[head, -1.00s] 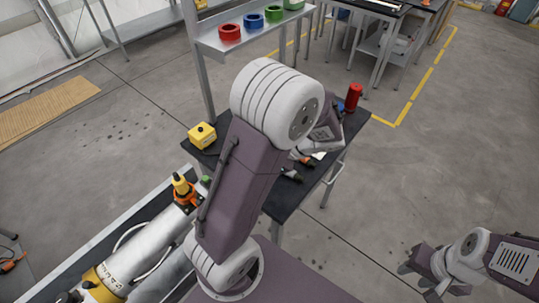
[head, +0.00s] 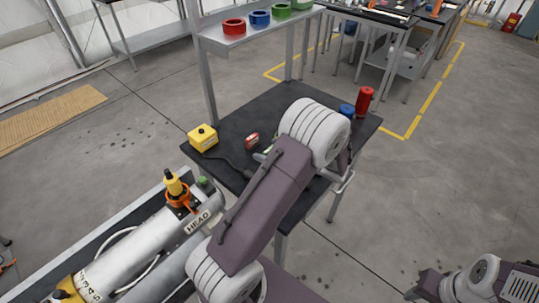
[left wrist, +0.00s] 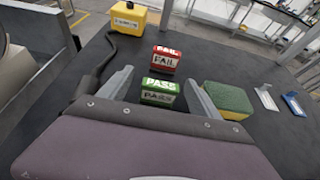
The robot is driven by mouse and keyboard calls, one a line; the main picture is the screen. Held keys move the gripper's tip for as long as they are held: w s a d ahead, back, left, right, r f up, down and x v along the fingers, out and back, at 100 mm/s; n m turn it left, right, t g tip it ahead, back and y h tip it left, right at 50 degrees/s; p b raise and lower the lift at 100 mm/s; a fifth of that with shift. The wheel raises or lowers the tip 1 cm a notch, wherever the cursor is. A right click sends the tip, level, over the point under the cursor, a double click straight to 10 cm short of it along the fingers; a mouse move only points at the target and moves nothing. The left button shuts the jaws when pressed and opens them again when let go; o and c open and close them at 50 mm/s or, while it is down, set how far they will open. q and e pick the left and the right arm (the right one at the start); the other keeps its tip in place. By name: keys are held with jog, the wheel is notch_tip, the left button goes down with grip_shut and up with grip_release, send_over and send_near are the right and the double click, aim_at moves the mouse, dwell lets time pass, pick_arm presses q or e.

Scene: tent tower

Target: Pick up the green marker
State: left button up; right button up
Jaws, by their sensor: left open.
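The green marker (left wrist: 160,92), a small block lettered PASS, sits on the dark table top in the left wrist view. My left gripper (left wrist: 158,79) is open, with one finger on each side of the marker; I cannot tell whether either touches it. A red marker (left wrist: 165,60) lettered FAIL stands just beyond it, and also shows in the head view (head: 252,140). In the head view my left arm hides most of the green marker and gripper. My right gripper (head: 425,286) is at the lower right, away from the table, its jaws unclear.
A yellow box (left wrist: 128,19) with a dark cable stands at the table's back left. A green and yellow sponge (left wrist: 229,100) lies close to the right finger. A red cylinder (head: 364,100) and a blue item (head: 347,110) stand at the table's right edge.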

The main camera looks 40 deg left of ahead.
aim_at(268, 149)
pick_arm(q)
jog(key=x, duration=0.3)
jog(key=shift+w+a+f, duration=0.15)
jog(key=shift+a, duration=0.05)
jog(key=shift+d, duration=0.1)
jog(key=c, duration=1.4)
jog(key=shift+c, duration=0.2)
jog(key=r, duration=0.4)
jog(key=shift+d+r+p, duration=0.3)
jog(key=shift+r, duration=0.05)
jog(key=r+v, duration=0.1)
jog(key=v, duration=1.1)
jog(key=shift+r+p, duration=0.45)
jog(key=shift+r, duration=0.05)
